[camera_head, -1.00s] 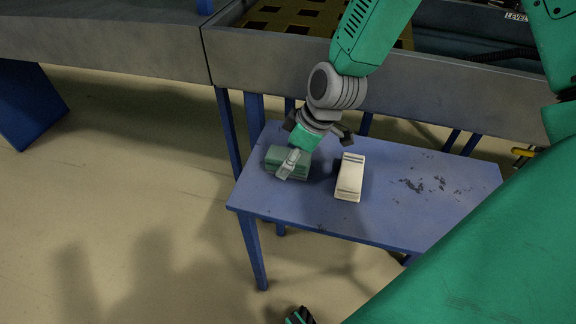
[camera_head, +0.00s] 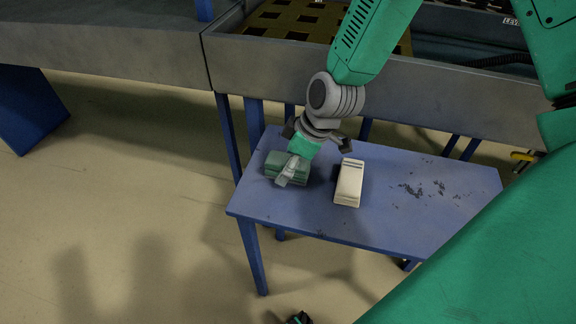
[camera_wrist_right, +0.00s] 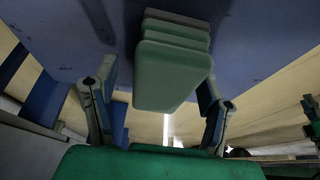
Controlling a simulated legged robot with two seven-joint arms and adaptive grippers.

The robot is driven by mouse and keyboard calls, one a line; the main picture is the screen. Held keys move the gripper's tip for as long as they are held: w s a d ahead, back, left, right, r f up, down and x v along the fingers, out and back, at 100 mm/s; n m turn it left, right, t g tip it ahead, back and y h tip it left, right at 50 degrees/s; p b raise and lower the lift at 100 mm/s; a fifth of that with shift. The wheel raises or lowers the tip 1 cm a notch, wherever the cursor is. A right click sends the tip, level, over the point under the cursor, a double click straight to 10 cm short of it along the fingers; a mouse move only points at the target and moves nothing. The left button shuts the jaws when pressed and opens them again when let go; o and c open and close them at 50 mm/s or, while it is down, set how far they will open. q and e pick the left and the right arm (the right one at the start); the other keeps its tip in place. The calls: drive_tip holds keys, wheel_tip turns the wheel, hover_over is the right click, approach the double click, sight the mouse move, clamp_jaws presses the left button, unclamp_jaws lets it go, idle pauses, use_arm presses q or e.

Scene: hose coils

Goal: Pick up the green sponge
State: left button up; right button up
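The green sponge (camera_head: 273,168) lies on the left part of the small blue table in the head view. It shows in the right wrist view as a layered, pale green block (camera_wrist_right: 172,68). My right gripper (camera_head: 291,174) is over the sponge and hides part of it in the head view. In the right wrist view the fingers of this gripper (camera_wrist_right: 158,92) are spread, with the sponge between and beyond them. The right finger appears close to the sponge's edge; I cannot tell whether it touches. My left gripper is not in view.
A cream block (camera_head: 348,184) stands on the blue table (camera_head: 400,215), just right of my right gripper. A grey bench (camera_head: 120,50) runs behind the table, with a yellowish grid (camera_head: 290,22) in its tray.

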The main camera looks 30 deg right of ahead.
sight(287, 160)
drive_tip(key=shift+a, duration=0.15)
drive_tip(key=c, duration=1)
drive_tip(key=shift+r, duration=0.2)
wheel_tip(287, 160, up, 10)
drive_tip(key=p, duration=0.4)
drive_tip(key=shift+r, duration=0.15)
drive_tip(key=shift+o, duration=0.2)
